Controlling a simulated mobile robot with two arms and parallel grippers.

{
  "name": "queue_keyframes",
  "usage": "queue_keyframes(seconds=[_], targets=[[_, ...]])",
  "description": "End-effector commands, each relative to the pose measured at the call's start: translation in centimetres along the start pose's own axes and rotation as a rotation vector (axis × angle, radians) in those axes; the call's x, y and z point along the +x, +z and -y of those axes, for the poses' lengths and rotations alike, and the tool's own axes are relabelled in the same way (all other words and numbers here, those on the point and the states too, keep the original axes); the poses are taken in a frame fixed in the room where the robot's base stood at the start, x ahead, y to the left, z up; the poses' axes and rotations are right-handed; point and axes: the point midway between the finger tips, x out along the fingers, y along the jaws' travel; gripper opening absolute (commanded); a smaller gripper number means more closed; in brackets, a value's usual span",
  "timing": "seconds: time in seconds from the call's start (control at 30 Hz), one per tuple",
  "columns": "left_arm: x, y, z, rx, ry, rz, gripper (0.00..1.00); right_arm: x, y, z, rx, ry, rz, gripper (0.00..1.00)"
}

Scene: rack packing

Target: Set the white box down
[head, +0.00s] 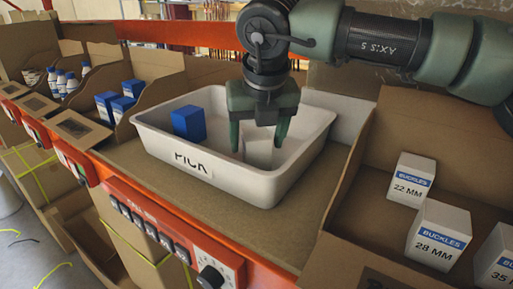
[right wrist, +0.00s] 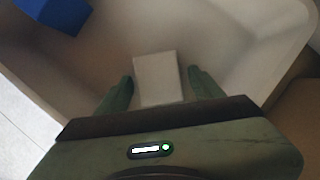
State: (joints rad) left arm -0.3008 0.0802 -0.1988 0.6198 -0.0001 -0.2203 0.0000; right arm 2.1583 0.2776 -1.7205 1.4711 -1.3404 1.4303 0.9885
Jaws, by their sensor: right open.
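The white box (head: 258,150) stands inside the white tote marked PICK (head: 300,172), right of the tote's middle. My right gripper (head: 262,138) reaches down into the tote from above. Its two fingers are open, one on each side of the white box. In the right wrist view the box (right wrist: 158,78) sits between the fingertips (right wrist: 160,86), with a small gap at each side. The lower part of the box is hidden by the tote's front wall in the head view. My left gripper is not in view.
A blue box (head: 188,122) stands in the tote's left part. Cardboard bins flank the tote: blue boxes (head: 108,106) and bottles at left, white BUCKLES boxes (head: 438,232) at right. An orange rail with a control panel (head: 170,235) runs along the front.

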Motion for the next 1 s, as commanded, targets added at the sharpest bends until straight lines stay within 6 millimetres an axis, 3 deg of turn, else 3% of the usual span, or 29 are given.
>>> queue_keyframes(seconds=[0.03, 0.3, 0.5, 1.0], targets=[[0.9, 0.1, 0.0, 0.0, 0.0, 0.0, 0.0, -0.8, -0.1, 0.0, 0.001, 0.002, 0.005, 0.67], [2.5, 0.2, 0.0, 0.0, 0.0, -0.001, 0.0, -6.6, -0.1, -0.1, -0.001, 0.002, 0.003, 0.67], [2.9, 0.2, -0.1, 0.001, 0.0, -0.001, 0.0, -9.1, -0.1, -0.1, 0.0, 0.001, 0.001, 0.67], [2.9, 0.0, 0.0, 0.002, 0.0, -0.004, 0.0, -9.6, -0.1, -0.1, -0.002, 0.001, -0.001, 0.67]])
